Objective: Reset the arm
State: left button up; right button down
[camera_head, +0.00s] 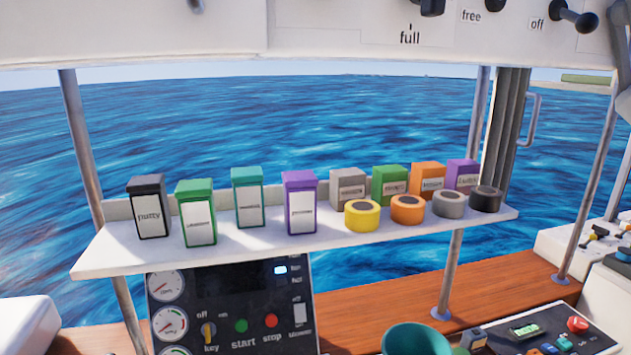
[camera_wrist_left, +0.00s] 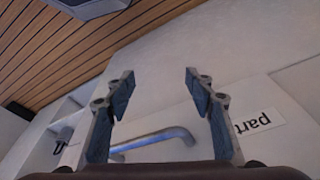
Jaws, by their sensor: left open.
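My left gripper (camera_wrist_left: 160,95) shows in the left wrist view with its two fingers spread apart and nothing between them. The handle lies beyond the fingers; I cannot tell how far. Neither gripper shows in the head view. My right gripper is not seen.
A white shelf (camera_head: 110,256) holds several coloured boxes, such as a black putty box (camera_head: 150,208), and several tape rolls, one yellow (camera_head: 362,216). Below are a control panel (camera_head: 232,313) and a green bucket (camera_head: 415,341). Levers, such as the "off" lever (camera_head: 577,16), hang above. Posts (camera_head: 88,160) flank the shelf.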

pick_arm(q)
jog(key=s+a+f, duration=0.1)
jog(key=s+f, duration=0.8)
jog(key=f, duration=0.3)
jog(key=s+a+f+g+b, duration=0.1)
jog(key=s+a+f, duration=0.1)
jog(key=s+f, duration=0.8)
jog(key=shift+s+a+f+g+b, duration=0.15)
jog(key=shift+f+g+b, duration=0.15)
jog(key=shift+f, duration=0.7)
